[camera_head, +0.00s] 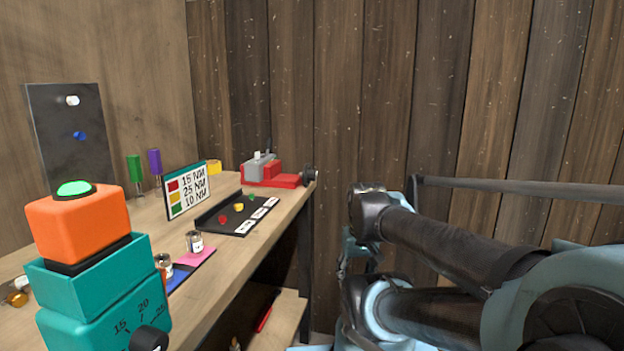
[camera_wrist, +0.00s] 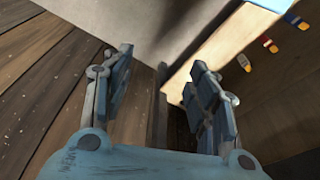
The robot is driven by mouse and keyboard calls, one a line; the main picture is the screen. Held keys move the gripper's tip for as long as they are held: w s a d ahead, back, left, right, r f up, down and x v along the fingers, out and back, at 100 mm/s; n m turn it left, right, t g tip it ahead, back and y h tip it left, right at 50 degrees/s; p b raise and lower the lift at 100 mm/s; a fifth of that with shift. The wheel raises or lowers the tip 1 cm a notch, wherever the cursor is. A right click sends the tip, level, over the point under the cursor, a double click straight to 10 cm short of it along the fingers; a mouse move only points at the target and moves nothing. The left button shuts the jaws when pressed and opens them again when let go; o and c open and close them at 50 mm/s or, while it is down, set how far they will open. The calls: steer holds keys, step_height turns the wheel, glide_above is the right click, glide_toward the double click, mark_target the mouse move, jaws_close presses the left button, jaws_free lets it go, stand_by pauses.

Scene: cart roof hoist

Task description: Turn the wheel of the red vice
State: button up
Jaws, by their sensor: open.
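The red vice (camera_head: 268,176) sits at the far end of the workbench, with a grey block in its jaws. Its dark wheel (camera_head: 309,175) is on the vice's right side, at the bench edge. The vice does not show in the wrist view. My gripper (camera_wrist: 160,85) is open and empty in the wrist view, its two fingers wide apart. In the head view my arm is right of the bench, in front of the plank wall, apart from the vice. My gripper's fingers are not clear there.
The workbench (camera_head: 225,255) runs along the left. On it stand a teal and orange device (camera_head: 85,230), a torque sign (camera_head: 187,190), a black tray (camera_head: 235,215) and small jars (camera_head: 194,241). A grey rail (camera_head: 520,190) crosses the plank wall behind my arm.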

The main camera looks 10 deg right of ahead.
mark_target(316, 176)
steer(key=w+a+r+m+y, duration=0.3)
steer(key=w+r+m+y, duration=0.25)
steer(key=w, duration=0.45)
steer(key=w+a+r+m+y, duration=0.2)
steer(key=w+r+m+y, duration=0.3)
steer(key=w, duration=0.4)
steer(key=w+d+r+m+t+y, duration=0.2)
steer(key=w+d+r+y, duration=0.1)
steer(key=w+d, duration=0.45)
steer(key=w+d+r+m+t+y, duration=0.2)
steer(key=w+d+r+y, duration=0.15)
steer(key=w+d, duration=0.4)
steer(key=x, duration=1.1)
steer(key=f+x, duration=0.1)
steer(key=x, duration=0.4)
steer(key=shift+s+a, duration=0.3)
steer(key=shift+a, duration=0.05)
steer(key=c, duration=1.1)
